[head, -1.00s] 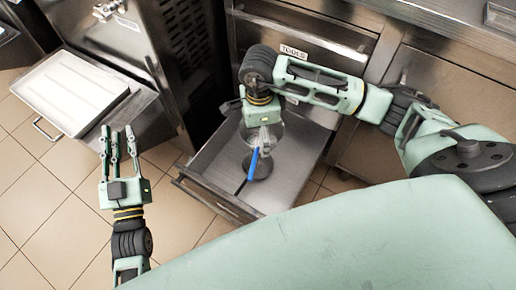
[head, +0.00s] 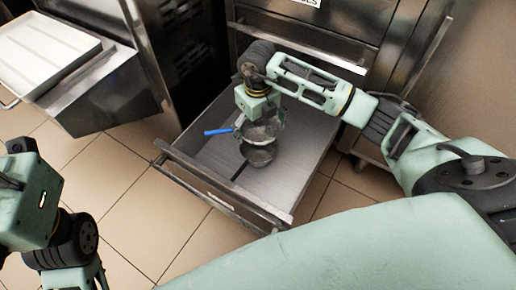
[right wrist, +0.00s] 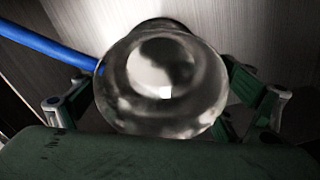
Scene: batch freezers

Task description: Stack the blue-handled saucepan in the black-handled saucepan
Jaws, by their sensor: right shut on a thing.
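The blue-handled saucepan (head: 266,129) is silver. Its blue handle (head: 218,131) points left in the head view. My right gripper (head: 262,113) is shut on this saucepan from above, and its fingers also show on both sides of the saucepan (right wrist: 165,85) in the right wrist view. The black-handled saucepan (head: 259,155) is in the open drawer, directly below in the picture, with its dark handle (head: 239,171) towards the drawer front. The two pans overlap in view; I cannot tell whether they touch. My left gripper's fingers are not in view, only parts of my left arm.
The open drawer (head: 208,160) has a raised front rail and otherwise looks empty. A metal cabinet stands behind it. At the upper left a white tray (head: 45,55) lies on a metal surface. Tiled floor is clear at the front left.

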